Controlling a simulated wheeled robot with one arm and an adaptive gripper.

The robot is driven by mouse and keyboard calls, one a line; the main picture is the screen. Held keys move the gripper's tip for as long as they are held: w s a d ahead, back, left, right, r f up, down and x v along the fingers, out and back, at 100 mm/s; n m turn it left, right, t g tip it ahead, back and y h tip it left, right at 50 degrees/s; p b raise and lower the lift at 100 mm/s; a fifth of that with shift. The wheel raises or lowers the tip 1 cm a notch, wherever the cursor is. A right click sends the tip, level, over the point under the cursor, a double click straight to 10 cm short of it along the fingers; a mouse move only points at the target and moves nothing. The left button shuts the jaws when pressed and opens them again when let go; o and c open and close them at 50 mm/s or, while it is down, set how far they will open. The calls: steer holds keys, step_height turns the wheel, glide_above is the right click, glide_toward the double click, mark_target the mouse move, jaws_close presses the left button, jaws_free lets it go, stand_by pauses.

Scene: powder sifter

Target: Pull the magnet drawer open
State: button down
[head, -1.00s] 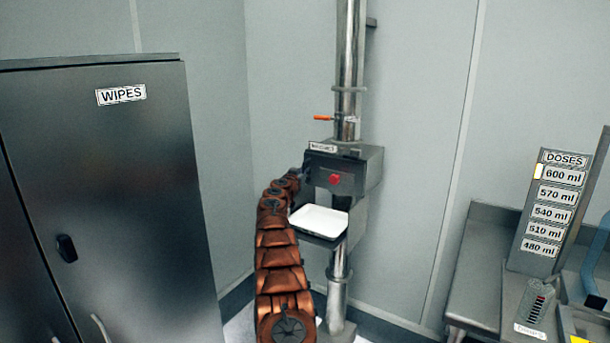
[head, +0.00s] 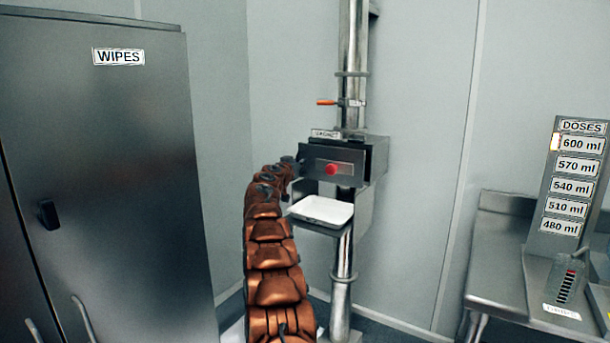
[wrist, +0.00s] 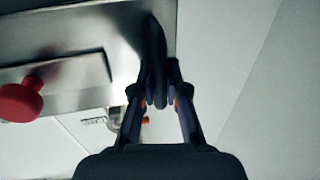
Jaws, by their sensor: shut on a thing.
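The magnet drawer (head: 348,157) is a steel box front on the vertical pipe, with a label (head: 326,134) above it and a red knob (head: 332,169) on its face. A dark gap shows between the front and the housing (head: 378,158) at its right, so the drawer stands a little out. In the wrist view, the steel front (wrist: 75,45) and red knob (wrist: 20,100) are at the left. My gripper (wrist: 160,98) is shut on the dark handle (wrist: 154,45) at the end of the front. In the head view, my arm hides most of the handle.
A white tray (head: 324,210) sits on a shelf below the drawer. An orange-handled valve (head: 327,102) is on the pipe above. A grey wipes cabinet (head: 110,180) stands at the left. A steel bench (head: 495,265) with a doses board (head: 572,190) is at the right.

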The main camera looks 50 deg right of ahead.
steer(key=w+b+v, duration=0.2)
steer(key=b+v, duration=0.8)
steer(key=b, duration=0.4)
steer(key=shift+a, duration=0.35)
steer(key=c, duration=1.2)
jaws_free()
steer(key=shift+s+a, duration=0.1)
steer(key=shift+a, duration=0.1)
